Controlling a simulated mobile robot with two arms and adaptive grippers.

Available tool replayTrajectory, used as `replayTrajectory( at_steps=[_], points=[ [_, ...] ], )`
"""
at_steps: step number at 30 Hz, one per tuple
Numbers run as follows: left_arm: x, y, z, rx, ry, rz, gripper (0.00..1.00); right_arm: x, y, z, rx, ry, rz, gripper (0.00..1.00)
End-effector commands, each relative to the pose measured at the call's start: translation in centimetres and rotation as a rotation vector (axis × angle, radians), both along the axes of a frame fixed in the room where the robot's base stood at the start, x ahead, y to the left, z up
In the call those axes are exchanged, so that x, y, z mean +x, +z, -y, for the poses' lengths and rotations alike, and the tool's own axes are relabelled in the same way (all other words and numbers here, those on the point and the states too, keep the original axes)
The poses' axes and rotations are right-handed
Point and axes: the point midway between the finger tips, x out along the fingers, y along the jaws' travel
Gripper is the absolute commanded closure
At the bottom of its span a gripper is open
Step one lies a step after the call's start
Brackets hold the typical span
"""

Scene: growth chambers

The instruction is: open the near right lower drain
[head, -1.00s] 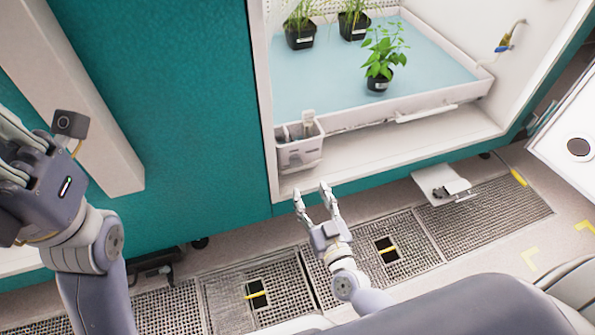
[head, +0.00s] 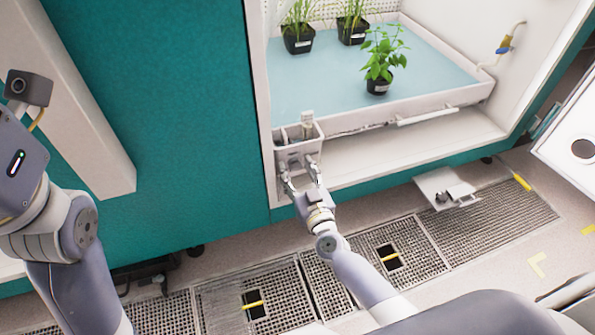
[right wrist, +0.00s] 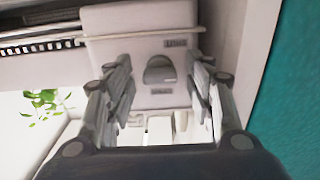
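My right gripper (head: 299,173) is open, with its fingertips at the lower front of a white divided caddy (head: 299,149) on the front left of the chamber. In the right wrist view the two spread fingers (right wrist: 163,95) frame the caddy's front (right wrist: 145,60), which bears a dark half-round mark and small labels; contact cannot be told. A tap-like fitting with a blue and yellow part (head: 506,44) is on the chamber's right wall. I cannot tell which part is the named drain. My left arm is at the left edge, its fingers outside the picture.
A white tray (head: 440,108) with a blue surface holds several potted plants (head: 377,85). A white bar handle (head: 427,115) runs along its front. Floor grates (head: 480,225) lie below, two with dark square openings and yellow bars (head: 253,305). A white panel (head: 447,188) sits low at the right.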

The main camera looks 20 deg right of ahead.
Motion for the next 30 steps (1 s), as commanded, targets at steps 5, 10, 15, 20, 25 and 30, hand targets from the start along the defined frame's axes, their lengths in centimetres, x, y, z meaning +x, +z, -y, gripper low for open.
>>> replayTrajectory(
  at_steps=[5, 10, 15, 20, 25, 30],
  points=[
    [-0.01, 0.0, 0.01, 0.0, 0.0, 0.0, 1.0, -0.03, -0.01, 0.0, 0.0, 0.0, 0.0, 0.91],
    [-0.01, 0.0, 0.02, 0.0, 0.0, 0.0, 1.0, -0.03, -0.01, 0.0, 0.001, 0.0, 0.0, 0.95],
    [-0.02, 0.09, 0.01, 0.0, -0.001, 0.0, 1.0, -0.02, 0.03, 0.0, 0.018, 0.0, -0.001, 0.95],
    [0.04, 0.2, -0.02, -0.001, -0.001, -0.003, 1.0, -0.01, 0.09, 0.01, 0.078, 0.0, -0.003, 0.95],
    [0.3, 0.18, -0.08, -0.003, -0.002, -0.014, 1.0, 0.01, 0.1, 0.03, 0.193, 0.0, -0.008, 0.95],
    [0.87, -0.18, -0.08, -0.003, -0.003, -0.034, 1.0, 0.02, 0.13, 0.03, 0.345, 0.0, -0.012, 0.95]
  ],
)
